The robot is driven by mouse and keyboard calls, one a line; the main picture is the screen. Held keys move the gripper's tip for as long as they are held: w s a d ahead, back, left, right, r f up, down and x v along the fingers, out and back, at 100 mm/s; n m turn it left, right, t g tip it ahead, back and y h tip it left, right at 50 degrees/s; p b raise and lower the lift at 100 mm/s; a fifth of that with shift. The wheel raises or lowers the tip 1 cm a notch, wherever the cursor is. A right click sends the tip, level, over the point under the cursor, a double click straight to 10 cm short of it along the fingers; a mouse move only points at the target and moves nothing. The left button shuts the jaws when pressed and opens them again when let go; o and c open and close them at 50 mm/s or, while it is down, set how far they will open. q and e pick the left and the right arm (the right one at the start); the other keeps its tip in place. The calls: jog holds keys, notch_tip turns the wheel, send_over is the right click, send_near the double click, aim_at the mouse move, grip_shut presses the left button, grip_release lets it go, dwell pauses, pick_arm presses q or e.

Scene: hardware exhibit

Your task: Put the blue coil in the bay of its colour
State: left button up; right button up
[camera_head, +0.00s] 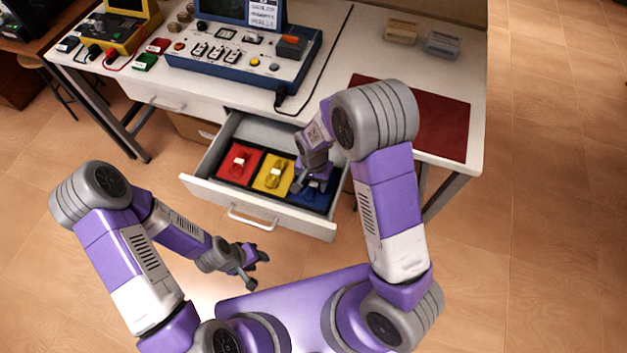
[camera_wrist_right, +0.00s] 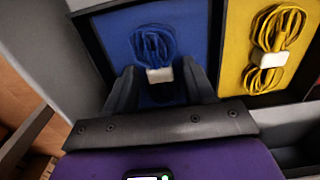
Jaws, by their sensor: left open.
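The blue coil (camera_wrist_right: 153,45), with a white tag, is over the blue bay (camera_wrist_right: 112,35) in the right wrist view; it appears to lie on the bay floor. My right gripper (camera_wrist_right: 160,82) is over the same bay, its fingers apart on either side of the tag, with visible gaps. In the head view my right gripper (camera_head: 306,186) reaches into the open drawer (camera_head: 275,213) and hides most of the coil. The blue bay (camera_head: 322,194) is the rightmost. My left gripper (camera_head: 254,268) is open and empty, in front of the drawer.
The red bay (camera_head: 225,165) and yellow bay (camera_head: 264,184) each hold a coil of their colour. The desk above carries a blue instrument panel (camera_head: 235,72), a yellow device (camera_head: 118,32) and a dark red mat (camera_head: 440,125).

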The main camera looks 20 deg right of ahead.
aim_at(314, 184)
notch_tip(314, 184, up, 12)
jog(key=p, duration=0.4)
jog(key=shift+r+p, duration=0.25)
jog(key=shift+p, duration=0.1)
dwell(0.4)
